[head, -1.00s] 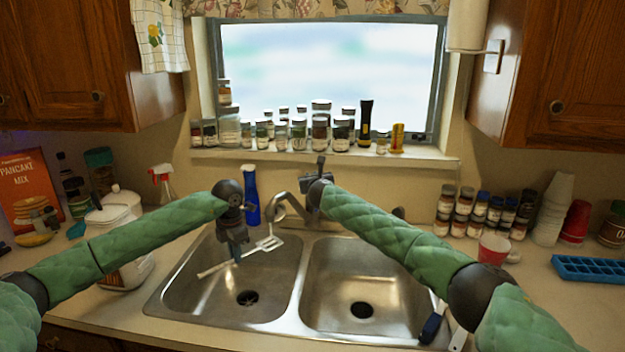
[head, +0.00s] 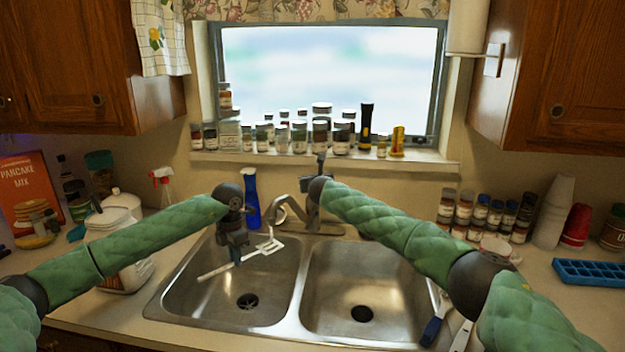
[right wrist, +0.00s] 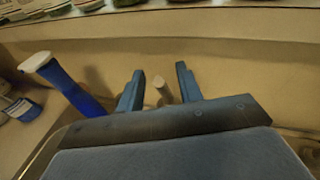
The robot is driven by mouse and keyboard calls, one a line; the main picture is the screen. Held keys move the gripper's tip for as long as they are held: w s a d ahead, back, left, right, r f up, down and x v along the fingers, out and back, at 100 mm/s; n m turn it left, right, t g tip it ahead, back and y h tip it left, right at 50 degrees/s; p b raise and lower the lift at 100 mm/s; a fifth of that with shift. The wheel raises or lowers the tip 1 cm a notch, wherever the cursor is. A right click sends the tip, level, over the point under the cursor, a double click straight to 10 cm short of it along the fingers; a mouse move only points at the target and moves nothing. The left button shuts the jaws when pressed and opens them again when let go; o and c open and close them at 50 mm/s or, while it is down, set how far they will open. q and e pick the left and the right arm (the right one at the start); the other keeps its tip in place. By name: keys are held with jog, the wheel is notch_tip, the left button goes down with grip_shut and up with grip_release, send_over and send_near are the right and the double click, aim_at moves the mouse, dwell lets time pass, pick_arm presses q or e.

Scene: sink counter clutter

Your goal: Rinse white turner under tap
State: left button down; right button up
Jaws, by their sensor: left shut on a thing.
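The white turner (head: 262,252) is held in my left gripper (head: 236,260), shut on its handle. It is slightly tilted above the left sink basin (head: 225,300), its slotted head toward the divider. The tap (head: 283,208) stands behind the basins, its spout near the turner's head. No running water shows. My right gripper is behind the tap area, partly hidden by my right arm in the head view. In the right wrist view its fingers (right wrist: 160,74) are apart, with a small pale upright post (right wrist: 162,93) between them, apparently part of the tap.
A blue bottle (head: 252,200) stands left of the tap. Jars line the windowsill (head: 320,158). A blue-handled brush (head: 434,322) lies at the right basin's edge. The right basin (head: 360,285) is empty. A white canister (head: 112,235) stands left of the sink.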

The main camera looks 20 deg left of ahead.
aim_at(226, 267)
jog(key=v, duration=1.2)
jog(key=shift+f, duration=0.1)
dwell(0.5)
dwell(0.4)
pick_arm(q)
jog(key=shift+s+d+b, duration=0.15)
jog(key=shift+s+b, duration=0.2)
jog(key=shift+s, duration=1)
jog(key=shift+s+d+b, duration=0.15)
jog(key=shift+s+b, duration=0.2)
jog(key=shift+s, duration=1)
jog(key=shift+s+d, duration=0.1)
jog(key=shift+s, duration=0.6)
pick_arm(e)
jog(key=shift+f, duration=0.75)
